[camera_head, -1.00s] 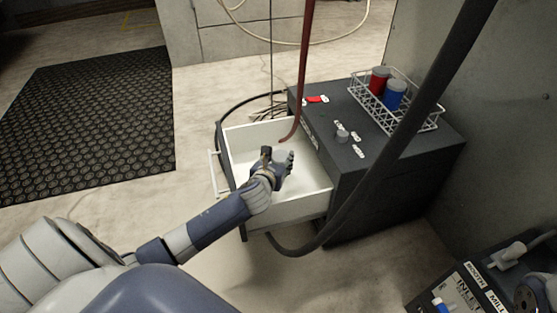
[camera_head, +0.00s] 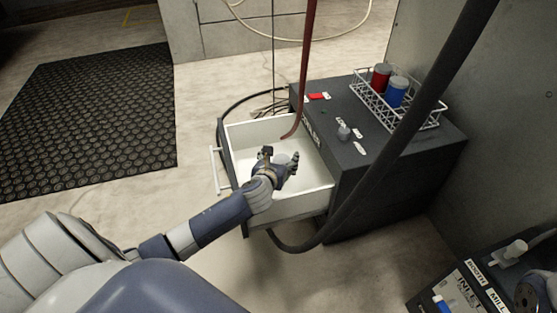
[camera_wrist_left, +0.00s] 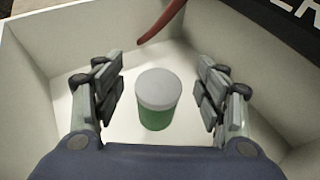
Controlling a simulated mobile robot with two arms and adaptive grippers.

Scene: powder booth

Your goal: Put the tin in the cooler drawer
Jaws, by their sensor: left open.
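The cooler drawer (camera_head: 240,138) is pulled out of the dark cooler box and its white inside shows. A green tin with a grey lid (camera_wrist_left: 158,100) stands upright in the drawer in the left wrist view, between the spread fingers and touching neither. In the head view only part of the tin's pale lid (camera_head: 281,159) shows, mostly hidden behind the hand. My left gripper (camera_head: 280,164) is open inside the drawer, around the tin; it also shows in the left wrist view (camera_wrist_left: 160,90). My right gripper is not in view.
The dark cooler (camera_head: 385,160) has a wire basket (camera_head: 432,122) on top with a red tin (camera_head: 381,77) and a blue tin (camera_head: 396,92). A red hose (camera_head: 305,70) hangs into the drawer. A thick dark hose (camera_head: 425,100) crosses in front of the cooler.

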